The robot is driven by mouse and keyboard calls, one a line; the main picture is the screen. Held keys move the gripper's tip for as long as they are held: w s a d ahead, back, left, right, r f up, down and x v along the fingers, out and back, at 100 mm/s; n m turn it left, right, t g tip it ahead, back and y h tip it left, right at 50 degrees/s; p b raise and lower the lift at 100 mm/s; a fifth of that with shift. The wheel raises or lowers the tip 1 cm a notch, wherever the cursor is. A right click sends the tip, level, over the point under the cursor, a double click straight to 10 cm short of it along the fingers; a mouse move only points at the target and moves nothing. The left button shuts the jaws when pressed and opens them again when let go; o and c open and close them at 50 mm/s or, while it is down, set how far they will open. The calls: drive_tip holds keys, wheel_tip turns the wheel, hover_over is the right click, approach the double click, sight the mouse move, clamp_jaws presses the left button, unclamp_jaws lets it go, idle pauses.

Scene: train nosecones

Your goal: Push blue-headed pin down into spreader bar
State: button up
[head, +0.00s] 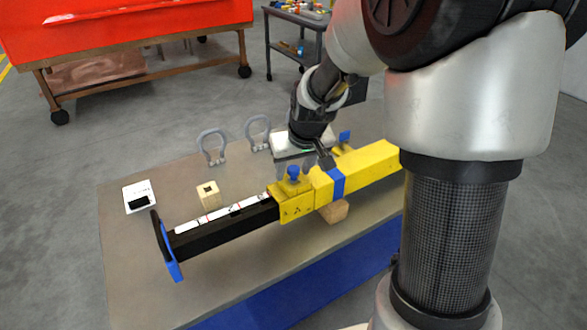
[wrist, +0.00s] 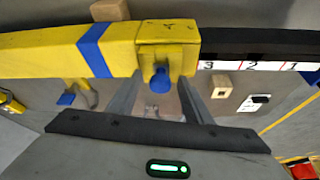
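The spreader bar (head: 368,168) lies across the table, with a yellow sleeve and a black inner beam (head: 225,232) marked with a numbered white strip. A blue-headed pin (head: 293,174) stands in the yellow collar near the sleeve's end, its blue head above the top face. The pin's blue head also shows in the wrist view (wrist: 160,80). My gripper (head: 296,167) is just behind and above the pin. In the wrist view its two fingers (wrist: 158,92) are spread, one to each side of the blue head, with visible gaps. The pin's shaft is hidden.
Two grey shackles (head: 212,147) stand behind the bar. A small wooden block with a hole (head: 208,195) and a white card with a black piece (head: 139,197) lie at left. Another wooden block (head: 334,211) sits under the bar. A second blue-ended piece (head: 345,137) is behind the sleeve.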

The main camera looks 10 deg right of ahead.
drive_tip(key=a+p+v, duration=0.1)
drive_tip(key=p+v, duration=0.1)
drive_tip(key=v, duration=1.5)
drive_tip(key=shift+d+r, duration=0.25)
drive_tip(key=shift+d, duration=0.25)
drive_tip(key=shift+s, duration=0.1)
drive_tip(key=s+r+p, duration=0.5)
drive_tip(key=s, duration=0.4)
drive_tip(key=s+r+m+p, duration=0.1)
drive_tip(key=s+r+p, duration=0.4)
drive_tip(key=s, duration=0.4)
drive_tip(key=shift+a+t+h, duration=0.3)
drive_tip(key=shift+a+t, duration=0.1)
drive_tip(key=shift+a, duration=0.05)
